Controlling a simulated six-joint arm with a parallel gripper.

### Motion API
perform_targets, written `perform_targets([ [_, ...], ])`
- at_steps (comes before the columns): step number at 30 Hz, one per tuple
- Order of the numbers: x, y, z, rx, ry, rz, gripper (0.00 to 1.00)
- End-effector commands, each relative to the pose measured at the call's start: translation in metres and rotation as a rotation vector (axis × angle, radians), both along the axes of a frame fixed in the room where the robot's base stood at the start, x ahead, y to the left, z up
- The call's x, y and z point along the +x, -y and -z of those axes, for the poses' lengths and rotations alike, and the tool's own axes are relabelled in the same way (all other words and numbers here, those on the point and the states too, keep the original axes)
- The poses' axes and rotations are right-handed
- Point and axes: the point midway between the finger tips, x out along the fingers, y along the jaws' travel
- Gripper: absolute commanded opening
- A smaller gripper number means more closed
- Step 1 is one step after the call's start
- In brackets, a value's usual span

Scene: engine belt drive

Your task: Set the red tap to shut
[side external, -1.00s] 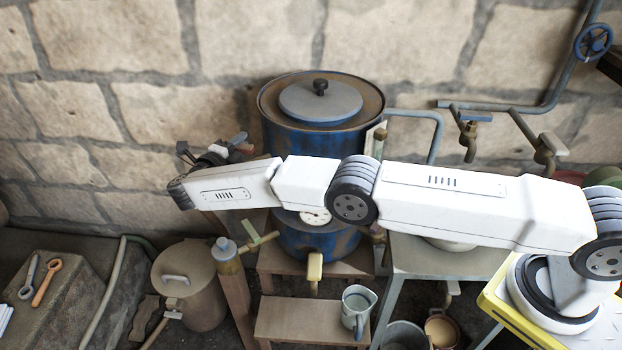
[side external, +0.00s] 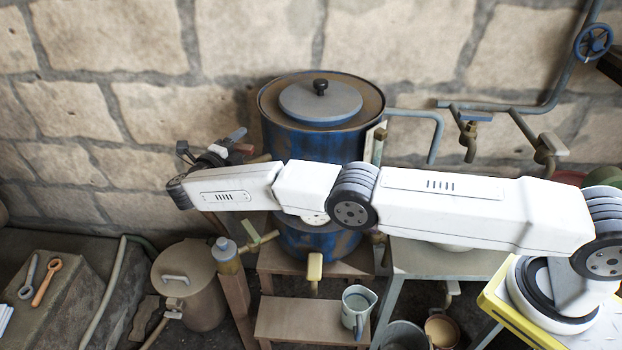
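My gripper (side external: 232,150) is at the left side of the tall blue drum (side external: 315,140), beyond the end of my white arm. Its fingers are small and dark here, and I cannot tell whether they are open or shut. A small dull red piece (side external: 242,149) shows right at the gripper, with a blue-grey lever-like piece (side external: 238,133) just above it. The red piece may be part of the red tap, but I cannot tell its setting or whether the gripper touches it. My arm hides the drum's middle and part of a round gauge (side external: 314,219).
A yellow-handled tap (side external: 314,268) is low in front of the drum, above a stool with a grey jug (side external: 357,305). A lidded pot (side external: 188,285) and a bottle (side external: 227,256) stand at left. Wall taps (side external: 468,140) and pipes are at right.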

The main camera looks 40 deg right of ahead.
Motion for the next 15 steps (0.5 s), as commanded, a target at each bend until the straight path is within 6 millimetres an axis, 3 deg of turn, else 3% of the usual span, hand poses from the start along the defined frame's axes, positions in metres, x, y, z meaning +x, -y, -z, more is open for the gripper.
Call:
perform_targets([
  [15, 0.001, 0.000, -0.013, 0.000, 0.001, 0.000, 0.59],
])
